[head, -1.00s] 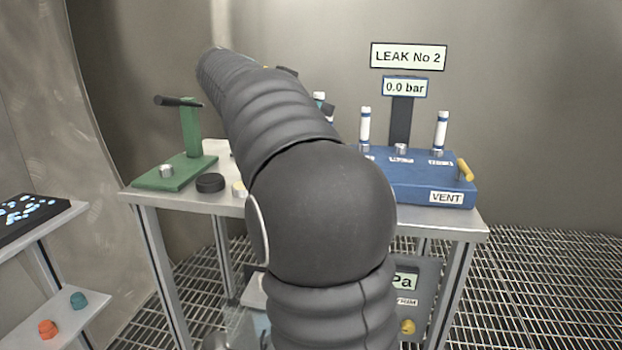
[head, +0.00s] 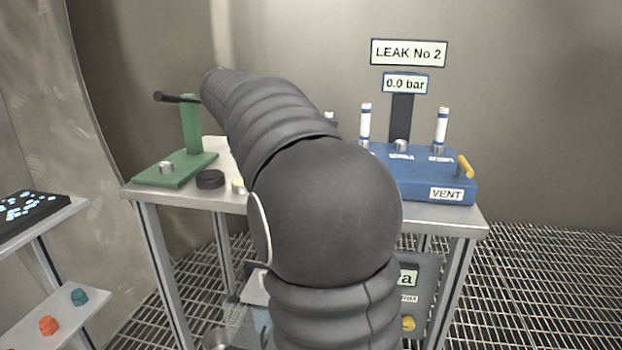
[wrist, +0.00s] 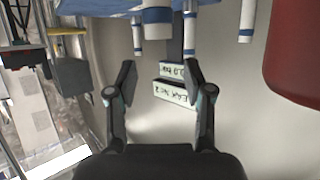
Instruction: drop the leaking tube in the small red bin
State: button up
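White tubes with blue bands stand upright on the blue rack (head: 425,180) in the head view, one at the left (head: 365,124) and one at the right (head: 441,128). Nothing stands in the socket between them. In the wrist view, which is upside down, a nearer white tube (wrist: 157,20) ends just beyond the fingertips of my gripper (wrist: 160,68). The fingers are apart, with no contact visible. In the head view my arm hides the gripper. A large red rounded object (wrist: 295,50) is at the wrist view's right edge; I cannot tell whether it is the bin.
A green stand (head: 185,165) with a dark lever and a black puck (head: 210,180) are on the table's left (head: 150,192). A yellow handle (head: 465,167) is at the rack's right end. The signs (head: 409,52) rise behind. A side shelf (head: 60,315) holds orange and teal knobs.

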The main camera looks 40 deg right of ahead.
jog(key=v, duration=1.2)
jog(key=shift+w, duration=0.1)
jog(key=s+a+f+n+t+y, duration=0.2)
jog(key=s+a+f+n+y, duration=0.2)
jog(key=f, duration=0.5)
jog(key=s+a+f+n+t+y, duration=0.2)
jog(key=s+a+f+n+y, duration=0.3)
jog(key=s+a+f+n, duration=0.3)
jog(key=s+a+f+n+t+y, duration=0.2)
jog(key=s+a+f+n+y, duration=0.2)
jog(key=s+a+f+n, duration=0.2)
jog(key=s+a+f, duration=0.2)
jog(key=s+f, duration=0.2)
jog(key=f, duration=0.2)
jog(key=shift+s+n+t+y, duration=0.25)
jog(key=shift+n+t+y, duration=0.05)
jog(key=shift+n, duration=0.1)
